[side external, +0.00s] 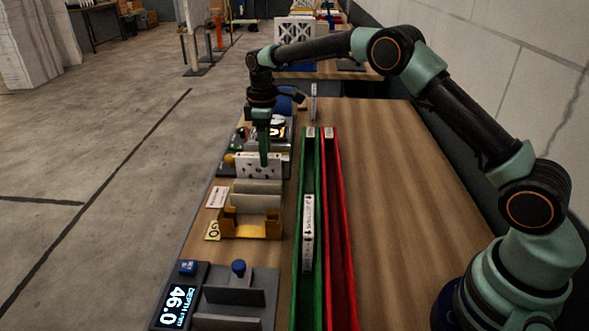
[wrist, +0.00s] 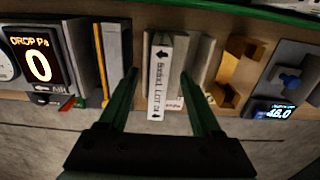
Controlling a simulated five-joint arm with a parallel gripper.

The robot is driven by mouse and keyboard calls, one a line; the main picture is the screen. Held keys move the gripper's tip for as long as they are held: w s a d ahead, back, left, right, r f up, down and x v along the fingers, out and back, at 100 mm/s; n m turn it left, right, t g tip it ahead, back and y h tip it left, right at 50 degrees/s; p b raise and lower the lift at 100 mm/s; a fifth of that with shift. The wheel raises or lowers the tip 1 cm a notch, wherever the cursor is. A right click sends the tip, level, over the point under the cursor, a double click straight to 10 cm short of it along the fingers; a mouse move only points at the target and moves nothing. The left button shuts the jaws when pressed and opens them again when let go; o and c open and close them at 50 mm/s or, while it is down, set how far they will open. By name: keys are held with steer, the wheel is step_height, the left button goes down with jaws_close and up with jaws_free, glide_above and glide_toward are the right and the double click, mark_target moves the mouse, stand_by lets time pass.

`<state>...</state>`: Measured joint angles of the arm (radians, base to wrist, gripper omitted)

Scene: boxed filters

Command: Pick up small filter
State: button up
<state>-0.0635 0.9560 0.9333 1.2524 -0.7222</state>
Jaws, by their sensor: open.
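Several boxed filters stand upright in a row. A white filter with black marks (side external: 245,163) is at my gripper (side external: 264,160) in the side view. In the wrist view, a white filter edge with printed arrows and lettering (wrist: 157,90) lies between the spread fingers of my gripper (wrist: 160,76), which is open. I cannot tell whether the fingers reach down beside it. Paler grey filters (side external: 258,187) stand nearer the side camera, by a yellow holder (side external: 232,226); the holder also shows in the wrist view (wrist: 230,93). Which filter is the small one is unclear.
A green channel (side external: 297,270) holds a white labelled filter (side external: 308,235); a red channel (side external: 343,270) runs beside it. A pressure-drop display (wrist: 38,62) reads 0. The table's right side (side external: 400,190) is clear.

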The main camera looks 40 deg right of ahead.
steer(key=shift+f, duration=1.5)
jaws_close()
steer(key=r, duration=1)
steer(key=shift+s+a+r, duration=0.15)
steer(key=shift+s+a, duration=0.1)
steer(key=shift+a, duration=0.15)
steer(key=s+a+r, duration=0.3)
steer(key=s+a, duration=0.6)
steer(key=s, duration=0.1)
steer(key=shift+s+a, duration=0.15)
steer(key=shift+a, duration=0.25)
steer(key=shift+r, duration=0.1)
